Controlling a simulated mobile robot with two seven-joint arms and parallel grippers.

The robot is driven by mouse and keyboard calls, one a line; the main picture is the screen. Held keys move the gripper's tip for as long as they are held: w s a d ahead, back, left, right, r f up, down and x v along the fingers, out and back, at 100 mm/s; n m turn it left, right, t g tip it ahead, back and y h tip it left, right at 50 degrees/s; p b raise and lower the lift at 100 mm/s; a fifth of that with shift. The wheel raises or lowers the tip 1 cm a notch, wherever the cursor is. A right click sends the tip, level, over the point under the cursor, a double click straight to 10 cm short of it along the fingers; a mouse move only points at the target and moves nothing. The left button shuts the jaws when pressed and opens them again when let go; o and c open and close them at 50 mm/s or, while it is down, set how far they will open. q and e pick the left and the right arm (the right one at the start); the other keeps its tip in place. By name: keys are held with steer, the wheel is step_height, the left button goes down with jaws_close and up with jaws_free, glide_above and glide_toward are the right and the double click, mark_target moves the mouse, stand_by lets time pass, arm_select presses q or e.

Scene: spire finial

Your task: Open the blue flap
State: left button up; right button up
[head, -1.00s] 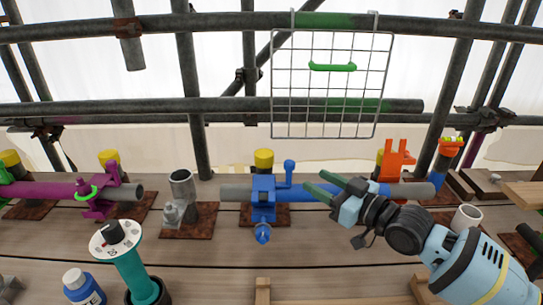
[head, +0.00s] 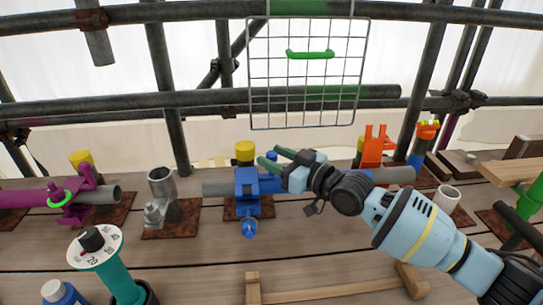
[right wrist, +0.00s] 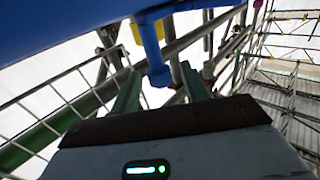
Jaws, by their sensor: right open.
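The blue clamp with its flap (head: 247,187) sits around a horizontal tube in the middle of the bench in the head view, with a pointed blue end hanging at its front. My right gripper (head: 275,158) is at its upper right, open, its green fingers pointing left and partly covering the clamp's right side. In the right wrist view the right gripper (right wrist: 160,90) has its two green fingers apart, with a blue peg (right wrist: 153,52) showing between them. A large blue surface (right wrist: 60,30) fills the top left there. I cannot tell whether they touch. My left gripper is not in view.
A wire grid with a green handle (head: 310,55) hangs behind the clamp. A grey pipe fitting (head: 162,190) stands to the left, an orange clamp (head: 374,150) to the right. A teal post with a white dial (head: 96,246) stands front left. A wooden frame (head: 330,290) lies in front.

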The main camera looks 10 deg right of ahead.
steer(key=shift+w+a, duration=0.45)
steer(key=shift+a, duration=0.05)
jaws_close()
